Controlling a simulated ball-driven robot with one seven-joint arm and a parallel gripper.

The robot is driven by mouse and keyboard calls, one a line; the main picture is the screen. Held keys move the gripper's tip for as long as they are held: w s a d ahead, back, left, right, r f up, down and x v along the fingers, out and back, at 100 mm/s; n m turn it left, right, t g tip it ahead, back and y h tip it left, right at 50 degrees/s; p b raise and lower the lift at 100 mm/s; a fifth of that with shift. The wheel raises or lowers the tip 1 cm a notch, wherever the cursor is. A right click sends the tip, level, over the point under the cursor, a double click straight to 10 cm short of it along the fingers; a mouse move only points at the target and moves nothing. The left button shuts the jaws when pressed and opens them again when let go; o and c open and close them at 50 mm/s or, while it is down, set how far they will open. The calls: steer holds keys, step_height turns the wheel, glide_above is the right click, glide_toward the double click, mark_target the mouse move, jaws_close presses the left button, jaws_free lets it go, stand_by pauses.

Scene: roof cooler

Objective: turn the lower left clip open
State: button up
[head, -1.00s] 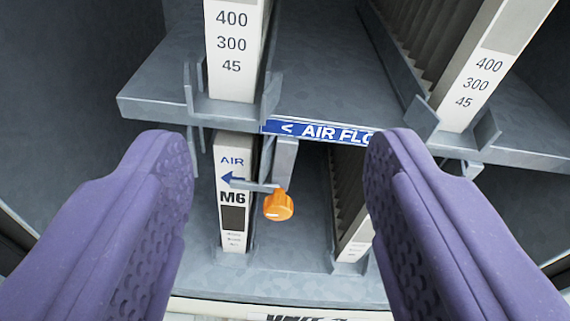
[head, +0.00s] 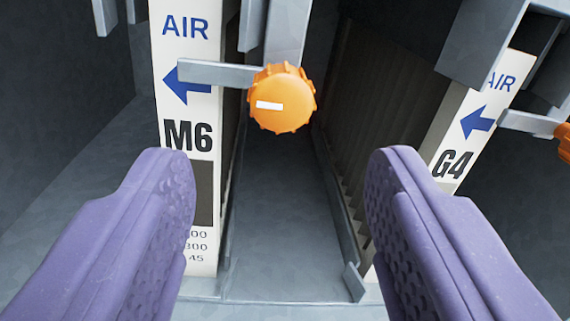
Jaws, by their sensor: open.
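The lower left clip has an orange ribbed knob (head: 283,98) with a white mark lying level. Its grey metal arm (head: 215,73) points left from the knob, across the front of the M6 filter (head: 186,135) and over its blue arrow. My gripper (head: 280,165) is open and empty. Its two purple padded fingers stand wide apart in the lower half of the view. The knob shows above and between the fingertips, touching neither.
A second filter, marked G4 (head: 462,145), stands at the right with its own clip arm (head: 527,123) and an orange knob partly cut off at the edge. A dark open slot lies between the filters. Grey brackets (head: 478,45) hang from above.

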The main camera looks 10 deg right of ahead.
mark_target(280, 106)
steer(key=w, duration=0.7)
steer(key=shift+d, duration=0.15)
steer(key=shift+c, duration=0.4)
steer(key=c, duration=1)
steer(key=shift+o, duration=0.2)
